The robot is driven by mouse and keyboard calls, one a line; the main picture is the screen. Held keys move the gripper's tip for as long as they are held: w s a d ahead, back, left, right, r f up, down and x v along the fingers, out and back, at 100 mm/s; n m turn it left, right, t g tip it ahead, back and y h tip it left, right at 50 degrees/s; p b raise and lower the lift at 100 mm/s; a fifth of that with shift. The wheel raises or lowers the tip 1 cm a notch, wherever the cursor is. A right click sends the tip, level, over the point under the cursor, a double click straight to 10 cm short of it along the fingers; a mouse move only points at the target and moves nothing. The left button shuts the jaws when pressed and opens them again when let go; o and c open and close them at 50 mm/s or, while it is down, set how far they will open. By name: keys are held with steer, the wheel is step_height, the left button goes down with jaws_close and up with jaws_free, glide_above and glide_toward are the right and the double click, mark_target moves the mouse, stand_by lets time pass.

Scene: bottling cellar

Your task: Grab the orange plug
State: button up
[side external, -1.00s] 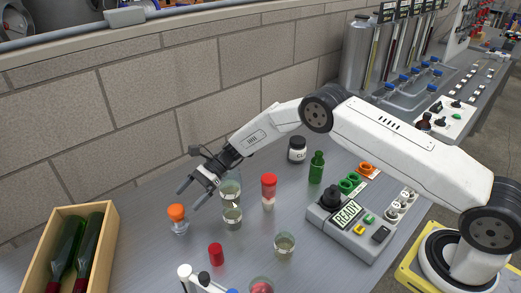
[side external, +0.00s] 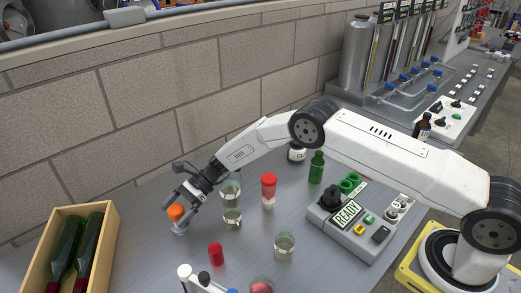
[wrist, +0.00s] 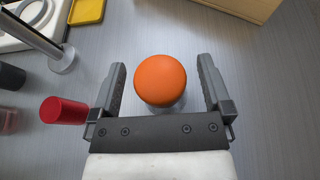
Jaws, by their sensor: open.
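The orange plug (side external: 176,212) sits on top of a small clear glass vessel (side external: 180,228) on the grey bench, left of the middle in the side external view. In the wrist view the orange plug (wrist: 160,80) shows as a round disc from above, between the two fingers. My gripper (side external: 180,211) is open and is lowered at the plug, with a finger on each side of it. In the wrist view my gripper (wrist: 165,82) shows a gap between each finger and the plug. The glass below is mostly hidden under the plug in the wrist view.
A red plug (side external: 216,254) stands nearby; it also shows in the wrist view (wrist: 64,110). Clear beakers (side external: 232,217) stand close to the right of my gripper. A wooden crate (side external: 113,240) with dark bottles is at the left. The bench between crate and plug is clear.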

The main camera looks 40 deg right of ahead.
stand_by(0.3)
jaws_close()
steer(key=shift+r, duration=0.1)
steer(key=shift+r, duration=4.95)
